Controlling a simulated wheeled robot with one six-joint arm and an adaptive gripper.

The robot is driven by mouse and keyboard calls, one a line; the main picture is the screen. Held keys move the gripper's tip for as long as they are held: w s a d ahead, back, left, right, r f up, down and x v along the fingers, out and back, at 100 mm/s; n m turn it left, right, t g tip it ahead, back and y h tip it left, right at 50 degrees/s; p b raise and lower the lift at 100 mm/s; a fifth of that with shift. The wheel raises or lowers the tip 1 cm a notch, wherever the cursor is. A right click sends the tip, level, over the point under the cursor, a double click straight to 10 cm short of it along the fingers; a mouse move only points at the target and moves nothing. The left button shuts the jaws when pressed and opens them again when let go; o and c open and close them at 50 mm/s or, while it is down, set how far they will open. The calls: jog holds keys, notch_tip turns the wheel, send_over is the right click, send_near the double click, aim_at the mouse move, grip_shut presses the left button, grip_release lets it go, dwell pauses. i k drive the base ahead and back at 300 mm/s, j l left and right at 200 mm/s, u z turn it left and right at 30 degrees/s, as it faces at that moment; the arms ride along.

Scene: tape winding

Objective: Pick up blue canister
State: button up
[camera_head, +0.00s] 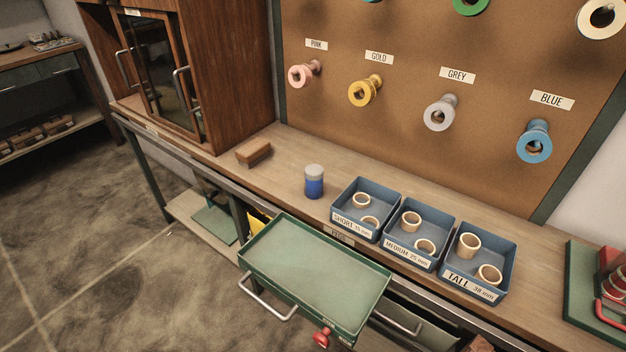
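The blue canister (314,183) stands upright on the wooden workbench (290,150). It has a blue lower body and a grey top. It is left of the blue bins, and nothing touches it. My gripper is not in view.
An open green drawer (315,275) juts out in front of the canister. Three blue bins, short (345,225), medium (411,254) and tall (476,284), hold rings. A wooden block-like brush (253,153) lies to the left, near a wooden cabinet (235,70). A pegboard (400,140) with spools rises behind.

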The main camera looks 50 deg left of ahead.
aim_at(314, 173)
jog(key=u, duration=2)
jog(key=i+j+z, duration=0.1)
jog(key=j+z, duration=0.15)
jog(key=j, duration=0.3)
